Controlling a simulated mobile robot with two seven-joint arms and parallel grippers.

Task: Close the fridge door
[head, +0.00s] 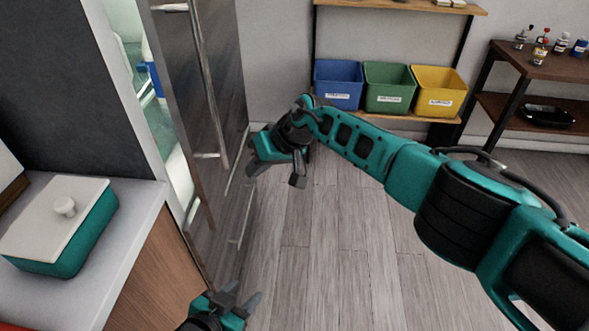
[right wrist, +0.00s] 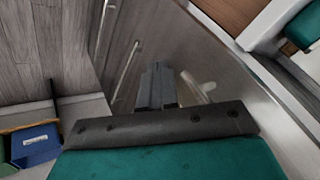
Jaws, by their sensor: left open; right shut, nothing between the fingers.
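The fridge door (head: 210,75) is a dark glossy panel with long metal handles, standing ajar at the left of the head view. A narrow gap between door and fridge body shows the lit interior (head: 160,120). My right gripper (head: 254,166) is beside the door's outer face, near its far edge, with nothing held. In the right wrist view its shut fingers (right wrist: 157,90) point at the glossy door surface (right wrist: 205,45); I cannot tell whether they touch it. My left gripper (head: 234,301) is open and empty, low in the head view near the door's lower part.
A counter (head: 128,230) at left holds a teal box with a white lid (head: 58,222). Blue (head: 338,84), green (head: 388,88) and yellow bins (head: 440,92) sit on a shelf at the back. A brown table (head: 550,70) stands right. The wooden floor is clear.

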